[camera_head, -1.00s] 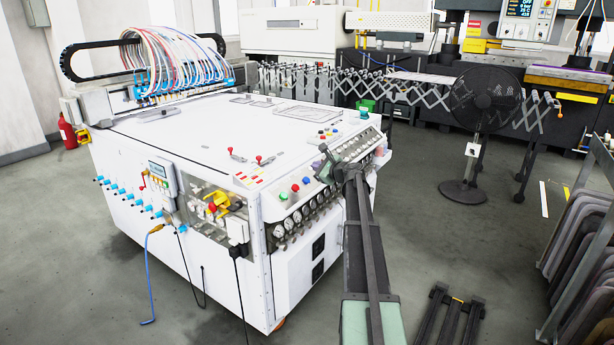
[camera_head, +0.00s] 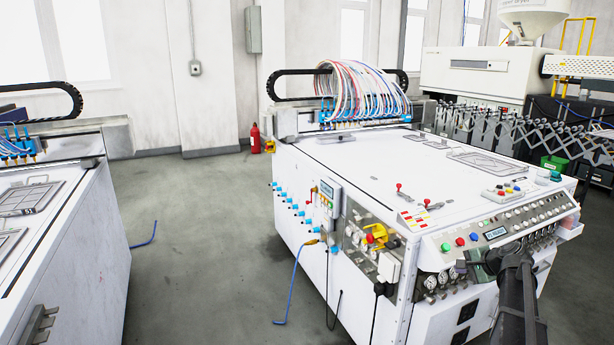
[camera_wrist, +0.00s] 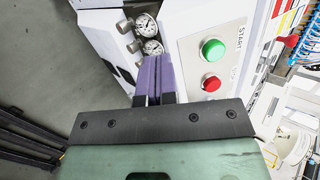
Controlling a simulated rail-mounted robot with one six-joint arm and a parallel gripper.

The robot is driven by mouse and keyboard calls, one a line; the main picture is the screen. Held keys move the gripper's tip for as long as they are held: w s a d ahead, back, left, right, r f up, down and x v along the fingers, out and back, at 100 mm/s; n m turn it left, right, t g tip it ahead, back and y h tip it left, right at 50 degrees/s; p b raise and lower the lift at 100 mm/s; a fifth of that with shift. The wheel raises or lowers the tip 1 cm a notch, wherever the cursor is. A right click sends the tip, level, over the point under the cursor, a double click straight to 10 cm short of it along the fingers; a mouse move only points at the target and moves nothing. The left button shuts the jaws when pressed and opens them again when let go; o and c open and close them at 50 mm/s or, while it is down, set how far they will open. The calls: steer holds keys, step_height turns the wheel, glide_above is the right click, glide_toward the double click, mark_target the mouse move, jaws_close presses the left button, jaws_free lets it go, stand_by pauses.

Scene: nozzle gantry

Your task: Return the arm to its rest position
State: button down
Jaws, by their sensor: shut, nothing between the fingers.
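My gripper (camera_head: 472,264) is at the front control panel of the white machine, at the lower right of the head view. My dark arm reaches up to it from the bottom edge. In the wrist view the two purple-grey fingers (camera_wrist: 161,70) lie together, with nothing between them. They point at the panel front between the pressure gauges (camera_wrist: 150,35) and a green button (camera_wrist: 213,50) marked START. A red button (camera_wrist: 212,83) is beside the fingers. I cannot tell whether the fingertips touch the panel.
The white machine (camera_head: 375,160) carries hoses, levers and knobs. A second machine (camera_head: 75,240) stands at the left. Grey floor (camera_head: 200,220) lies open between them, with blue cable ends on it. A red fire extinguisher (camera_head: 255,138) stands by the back wall.

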steer(key=s+a+f+n+g+h, duration=0.1)
steer(key=s+a+f+n+g, duration=0.3)
steer(key=s+a, duration=0.6)
steer(key=s+a+n+g+h, duration=0.2)
steer(key=s+a+n, duration=0.45)
steer(key=a, duration=0.65)
steer(key=s+a+f+n+g+h, duration=0.1)
steer(key=s+a+f+n+g, duration=0.2)
steer(key=s+a, duration=0.75)
step_height(320, 180, up, 18)
steer(key=w+a+n+p, duration=0.1)
steer(key=w+p, duration=0.1)
steer(key=p, duration=1.5)
steer(key=shift+w+a, duration=0.2)
steer(key=shift+a, duration=0.2)
